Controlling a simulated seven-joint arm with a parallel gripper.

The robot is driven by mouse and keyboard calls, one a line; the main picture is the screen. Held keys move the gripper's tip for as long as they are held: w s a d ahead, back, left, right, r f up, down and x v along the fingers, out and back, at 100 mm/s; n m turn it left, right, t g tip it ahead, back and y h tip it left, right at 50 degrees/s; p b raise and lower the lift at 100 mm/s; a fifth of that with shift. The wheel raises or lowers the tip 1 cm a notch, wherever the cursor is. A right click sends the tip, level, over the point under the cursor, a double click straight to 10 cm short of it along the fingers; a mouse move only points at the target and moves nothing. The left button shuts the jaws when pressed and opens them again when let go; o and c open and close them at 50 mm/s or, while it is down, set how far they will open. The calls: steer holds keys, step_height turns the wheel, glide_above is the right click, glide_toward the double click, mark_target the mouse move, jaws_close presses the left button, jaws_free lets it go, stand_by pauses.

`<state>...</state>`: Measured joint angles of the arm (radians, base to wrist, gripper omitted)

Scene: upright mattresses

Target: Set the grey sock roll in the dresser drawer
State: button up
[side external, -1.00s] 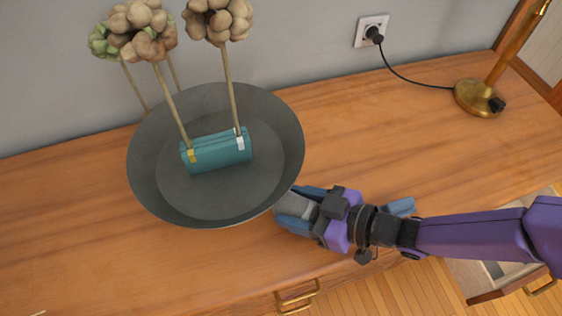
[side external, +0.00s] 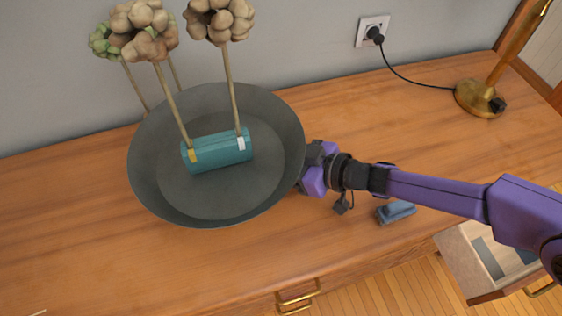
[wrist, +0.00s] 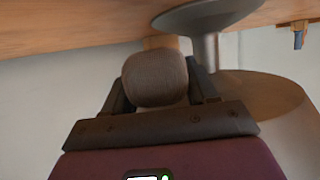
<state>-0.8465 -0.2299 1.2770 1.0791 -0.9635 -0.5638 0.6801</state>
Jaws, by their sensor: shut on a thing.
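The grey sock roll (wrist: 155,78) shows in the wrist view between the two dark fingers of my gripper (wrist: 160,92), which is shut on it. In the side view my gripper's body (side external: 318,172) is at the right edge of the wide grey bowl (side external: 150,180); the bowl hides the fingers and the roll. The dresser drawer (side external: 482,297) stands open at the lower right, below and right of my gripper, partly covered by my arm. Some bluish-grey contents show inside it.
The bowl stands on the wooden top (side external: 200,262) and holds a teal bundle (side external: 218,152) with tall flower-like stalks. A small blue item (side external: 396,212) lies near the front edge. A brass lamp (side external: 478,98) stands back right, its cord running to the wall socket (side external: 372,31).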

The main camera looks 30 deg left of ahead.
steer(key=shift+a+f, duration=0.1)
steer(key=shift+f, duration=0.65)
steer(key=shift+f, duration=0.15)
steer(key=shift+f, duration=0.1)
steer(key=shift+f, duration=0.5)
steer(key=o, duration=1.1)
steer(key=shift+c, duration=0.2)
steer(key=shift+r, duration=0.35)
steer(key=shift+d+r, duration=0.2)
steer(key=shift+d, duration=0.1)
steer(key=v, duration=1.1)
steer(key=shift+d+r, duration=0.15)
steer(key=shift+r, duration=0.3)
